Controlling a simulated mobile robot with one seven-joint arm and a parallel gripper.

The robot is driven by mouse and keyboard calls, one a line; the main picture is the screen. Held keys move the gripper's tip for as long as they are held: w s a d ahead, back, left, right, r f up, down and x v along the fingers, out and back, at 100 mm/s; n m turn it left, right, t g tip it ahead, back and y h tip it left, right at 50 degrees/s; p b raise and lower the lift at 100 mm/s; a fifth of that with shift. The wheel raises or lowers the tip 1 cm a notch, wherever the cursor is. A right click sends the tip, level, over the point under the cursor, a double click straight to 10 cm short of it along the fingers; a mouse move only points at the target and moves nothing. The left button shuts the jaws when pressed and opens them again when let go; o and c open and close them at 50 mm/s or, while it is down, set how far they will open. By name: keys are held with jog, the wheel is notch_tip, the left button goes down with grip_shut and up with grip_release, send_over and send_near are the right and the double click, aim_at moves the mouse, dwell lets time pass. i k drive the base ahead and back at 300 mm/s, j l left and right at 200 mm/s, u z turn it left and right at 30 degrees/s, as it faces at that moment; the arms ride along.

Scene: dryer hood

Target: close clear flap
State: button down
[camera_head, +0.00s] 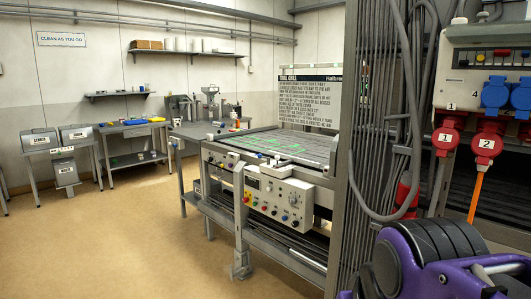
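A pale electrical box (455,85) is mounted at the upper right, cut off by the picture's right edge. A row of small switches (499,57), some with coloured marks, shows across its front. A pale, glossy strip (490,33) lies just above the switches. I cannot tell whether this strip is the clear flap or at what angle the flap stands. My gripper is not in view.
Blue sockets (495,92) and red plugs (446,138) with hanging cables sit below the switches. A grey frame with looping cables (382,120) stands left of the box. A workbench (280,150) with a control panel (279,200) is further left. Tan floor (130,240) is open at left.

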aim_at(482, 15)
jog(key=z, duration=1.35)
